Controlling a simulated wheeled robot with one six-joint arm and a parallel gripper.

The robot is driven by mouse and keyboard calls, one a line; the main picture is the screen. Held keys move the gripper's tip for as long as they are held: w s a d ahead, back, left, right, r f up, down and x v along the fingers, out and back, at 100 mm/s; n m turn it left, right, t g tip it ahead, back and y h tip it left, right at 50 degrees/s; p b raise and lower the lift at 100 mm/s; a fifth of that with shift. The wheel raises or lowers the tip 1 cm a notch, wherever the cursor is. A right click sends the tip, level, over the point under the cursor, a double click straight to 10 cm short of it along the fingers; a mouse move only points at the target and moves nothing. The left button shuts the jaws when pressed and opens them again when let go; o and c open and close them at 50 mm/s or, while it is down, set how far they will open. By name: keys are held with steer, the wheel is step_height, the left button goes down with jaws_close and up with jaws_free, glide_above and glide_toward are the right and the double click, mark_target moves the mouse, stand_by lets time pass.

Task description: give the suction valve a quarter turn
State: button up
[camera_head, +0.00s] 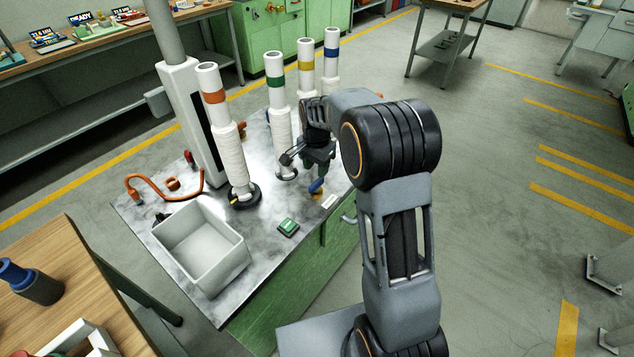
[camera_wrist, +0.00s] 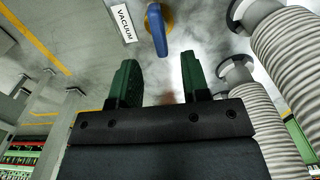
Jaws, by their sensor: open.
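The suction valve has a blue lever handle (camera_head: 316,186) on a brass-coloured body at the front edge of the grey bench top. In the wrist view the blue lever (camera_wrist: 157,32) lies up and down the picture, next to a white label (camera_wrist: 123,22) reading VACUUM. My gripper (camera_head: 318,160) is just above and behind the lever in the head view. In the wrist view its two green fingers (camera_wrist: 158,62) are apart, with nothing between them. The lever lies beyond the fingertips, roughly in line with the gap, and looks clear of both fingers.
Several white ribbed hoses with coloured bands, such as the orange-banded one (camera_head: 235,160), stand close behind my gripper. The floor to the right is open.

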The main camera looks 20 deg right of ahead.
mark_target(316, 181)
step_height(316, 181, down, 7)
steer(key=shift+r, duration=0.15)
steer(key=shift+c, duration=0.2)
